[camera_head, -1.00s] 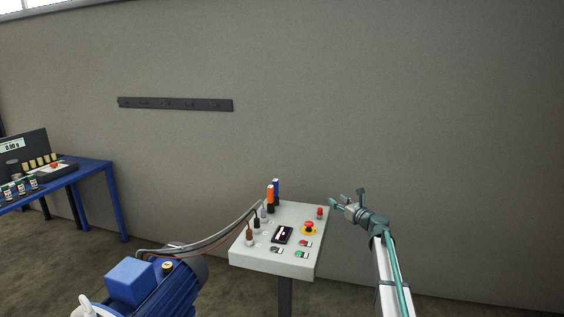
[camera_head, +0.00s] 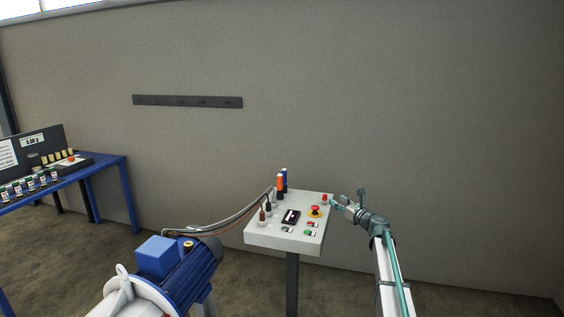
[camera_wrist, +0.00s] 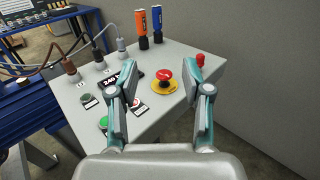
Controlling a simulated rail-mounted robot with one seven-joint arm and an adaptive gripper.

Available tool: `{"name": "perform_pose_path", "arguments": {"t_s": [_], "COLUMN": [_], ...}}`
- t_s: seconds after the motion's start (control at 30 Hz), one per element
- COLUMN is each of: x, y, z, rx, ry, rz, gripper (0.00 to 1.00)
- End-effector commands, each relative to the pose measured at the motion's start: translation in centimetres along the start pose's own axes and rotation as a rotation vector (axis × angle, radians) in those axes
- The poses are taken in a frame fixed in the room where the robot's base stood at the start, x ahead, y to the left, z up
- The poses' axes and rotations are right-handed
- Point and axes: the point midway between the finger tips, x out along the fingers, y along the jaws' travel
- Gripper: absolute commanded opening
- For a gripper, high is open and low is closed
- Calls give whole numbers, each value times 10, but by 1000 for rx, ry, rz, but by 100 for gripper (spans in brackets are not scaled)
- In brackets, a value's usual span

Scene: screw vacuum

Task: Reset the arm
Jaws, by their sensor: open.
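My gripper (camera_head: 348,202) is open and empty at the right side of the control box in the head view. In the wrist view its two fingers (camera_wrist: 164,100) stand apart, with the box top beyond and between them. The control box (camera_head: 262,236) is pale grey on a dark post. A red mushroom button on a yellow disc (camera_wrist: 164,84) shows between the fingers, apart from them. My arm reaches up from the lower right of the head view.
The box carries an orange cylinder (camera_head: 280,183), a blue cylinder (camera_wrist: 156,25), cable plugs (camera_wrist: 70,69) and a small black display (camera_head: 291,217). A blue motor pump (camera_head: 185,270) stands at left. A blue table (camera_head: 100,168) with items is farther left. A grey wall stands behind.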

Motion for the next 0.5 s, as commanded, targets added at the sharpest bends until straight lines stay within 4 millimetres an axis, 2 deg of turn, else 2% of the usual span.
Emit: {"name": "perform_pose_path", "arguments": {"t_s": [0.17,0.37,0.43,0.5], "x": [0,-10,-18,-29], "y": [5,23,33,45], "z": [-2,-20,-32,-55], "rx": [-144,-416,-527,-641], "ry": [9,74,108,151], "rz": [23,91,126,172], "gripper": [49,49,49,49]}}
